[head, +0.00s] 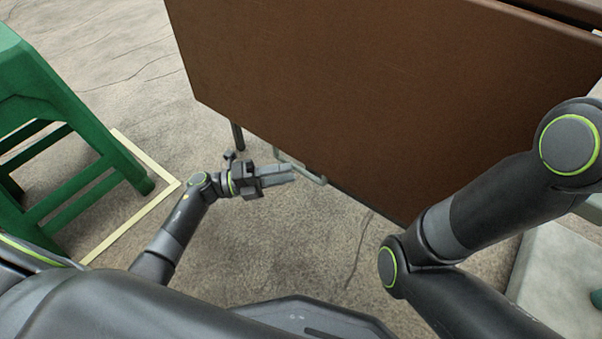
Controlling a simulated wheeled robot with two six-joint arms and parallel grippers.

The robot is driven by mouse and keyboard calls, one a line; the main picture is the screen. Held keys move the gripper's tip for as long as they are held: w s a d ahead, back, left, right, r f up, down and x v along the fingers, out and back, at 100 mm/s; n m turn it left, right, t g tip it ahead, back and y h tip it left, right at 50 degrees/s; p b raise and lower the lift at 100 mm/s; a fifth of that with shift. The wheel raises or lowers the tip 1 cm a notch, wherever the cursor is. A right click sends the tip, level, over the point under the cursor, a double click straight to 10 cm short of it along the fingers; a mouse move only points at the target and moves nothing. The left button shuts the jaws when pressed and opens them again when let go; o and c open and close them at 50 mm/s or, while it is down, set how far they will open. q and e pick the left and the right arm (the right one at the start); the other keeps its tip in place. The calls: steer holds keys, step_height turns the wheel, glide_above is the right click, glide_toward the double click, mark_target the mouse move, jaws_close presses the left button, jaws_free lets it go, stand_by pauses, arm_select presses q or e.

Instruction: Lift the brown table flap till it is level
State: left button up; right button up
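The brown table flap (380,85) hangs down steeply and fills the upper middle and right of the head view. Its lower edge runs slantwise from the left middle down to the right. My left gripper (290,172) is just below this lower edge, near its left part, with its fingers pointing right. The fingers look close together, but I cannot tell whether they are fully shut or touch the flap. My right arm crosses the right side in front of the flap, and its gripper is out of view.
A green stool (70,140) stands at the left, beside a pale yellow strip (135,215) on the floor. A dark table leg (237,135) and a light metal bar (312,176) show under the flap. A pale grey block (560,275) lies at the lower right. Cracked floor between is clear.

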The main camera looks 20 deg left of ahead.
mark_target(301, 168)
arm_select(q)
steer(key=shift+b+x, duration=0.6)
steer(key=shift+x, duration=1.75)
jaws_close()
